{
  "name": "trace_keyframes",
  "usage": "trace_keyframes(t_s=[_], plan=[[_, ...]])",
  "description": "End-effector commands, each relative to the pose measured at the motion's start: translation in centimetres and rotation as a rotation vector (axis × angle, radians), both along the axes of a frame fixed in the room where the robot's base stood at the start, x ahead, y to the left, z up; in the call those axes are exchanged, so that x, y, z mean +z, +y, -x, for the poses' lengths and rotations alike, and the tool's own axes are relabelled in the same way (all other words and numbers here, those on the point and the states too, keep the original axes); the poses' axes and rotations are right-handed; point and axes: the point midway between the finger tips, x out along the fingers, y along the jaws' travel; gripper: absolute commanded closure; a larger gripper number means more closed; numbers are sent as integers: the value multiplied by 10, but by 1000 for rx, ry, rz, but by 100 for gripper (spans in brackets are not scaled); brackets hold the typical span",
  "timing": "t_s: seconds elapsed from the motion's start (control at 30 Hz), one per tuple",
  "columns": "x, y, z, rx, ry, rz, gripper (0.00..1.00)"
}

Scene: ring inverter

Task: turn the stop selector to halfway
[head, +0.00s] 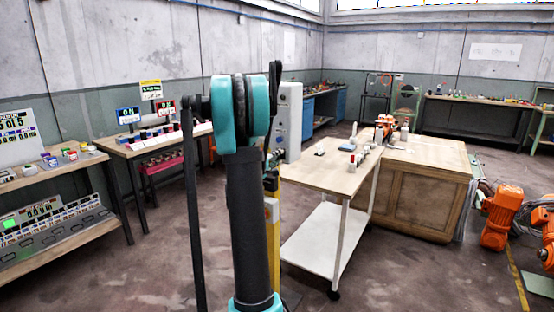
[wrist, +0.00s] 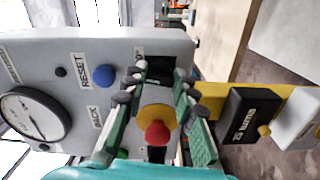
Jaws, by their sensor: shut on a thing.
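The grey control box (wrist: 85,75) fills the left and middle of the wrist view, with its lettering turned sideways. It also shows in the head view (head: 290,108), partly hidden behind my arm. My gripper (wrist: 162,75) has its two green and black fingers on either side of a dark block (wrist: 160,69) on the box face, shut on it. This block seems to be the stop selector; its label is too covered to read and its angle is unclear. A red knob on a yellow disc (wrist: 158,132) shows between the fingers, nearer my palm.
A blue RESET button (wrist: 104,76), a BACK label and a round gauge (wrist: 35,115) lie left of the fingers. A black labelled box (wrist: 249,115) on a yellow post is at right. In the head view, a wooden-topped cart (head: 322,170) stands right of my arm.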

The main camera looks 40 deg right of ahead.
Motion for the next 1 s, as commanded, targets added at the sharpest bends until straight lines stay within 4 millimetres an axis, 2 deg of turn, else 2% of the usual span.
trace_keyframes(t_s=[0.4,1.0], plan=[[-1,0,1,-1,-255,-107,100],[-2,1,1,-2,-334,-141,100]])
